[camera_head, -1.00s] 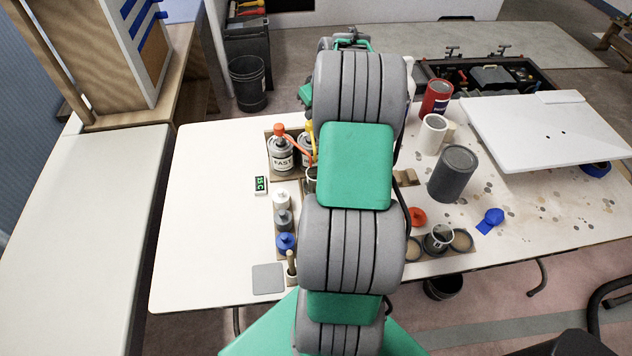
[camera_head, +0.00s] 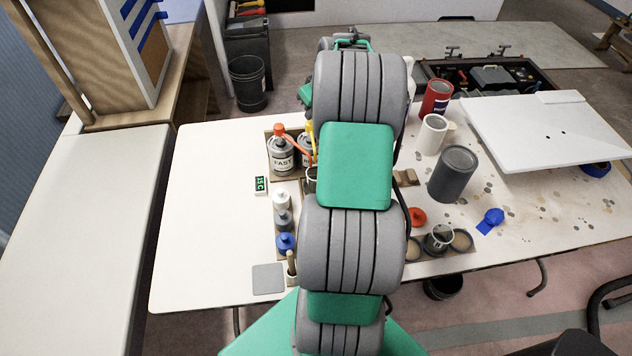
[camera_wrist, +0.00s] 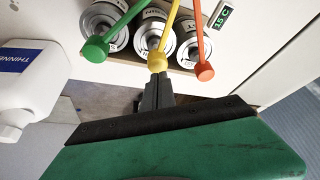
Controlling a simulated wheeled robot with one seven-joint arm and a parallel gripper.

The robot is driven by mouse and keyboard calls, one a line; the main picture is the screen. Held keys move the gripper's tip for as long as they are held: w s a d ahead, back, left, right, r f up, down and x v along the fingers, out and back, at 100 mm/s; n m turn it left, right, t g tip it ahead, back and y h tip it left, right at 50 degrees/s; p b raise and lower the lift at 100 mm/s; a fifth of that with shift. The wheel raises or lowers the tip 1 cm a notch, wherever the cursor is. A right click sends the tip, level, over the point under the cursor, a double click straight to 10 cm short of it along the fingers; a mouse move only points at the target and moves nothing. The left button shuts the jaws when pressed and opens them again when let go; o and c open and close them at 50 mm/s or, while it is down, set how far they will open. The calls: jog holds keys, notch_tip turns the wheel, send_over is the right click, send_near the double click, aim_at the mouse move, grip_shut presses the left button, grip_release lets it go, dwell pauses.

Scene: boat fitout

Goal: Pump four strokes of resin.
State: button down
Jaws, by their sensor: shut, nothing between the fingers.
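Three dispenser cans with pump heads stand side by side in the wrist view. The left pump has a green head (camera_wrist: 95,48), the middle a yellow head (camera_wrist: 157,62), the right an orange head (camera_wrist: 204,71). In the head view the orange-headed can (camera_head: 283,157) reads "FAST", and the yellow pump (camera_head: 311,128) is partly hidden behind my arm. My gripper (camera_wrist: 157,80) is shut and empty, its tips right at the yellow head; I cannot tell if they touch it. My arm hides the gripper in the head view. A cup (camera_head: 311,180) shows partly in front of the cans.
A white thinner jug (camera_wrist: 30,85) stands left of my gripper in the wrist view. A green display (camera_head: 261,185) reads 15 C. Small bottles with white, grey and blue caps (camera_head: 285,242) line the tray. A grey can (camera_head: 453,172) stands right; the table's left side is clear.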

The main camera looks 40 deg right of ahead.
jog(key=shift+f, duration=0.15)
jog(key=shift+f+b, duration=1.5)
jog(key=shift+f, duration=0.35)
jog(key=shift+r+p, duration=1.05)
jog(key=shift+r, duration=0.9)
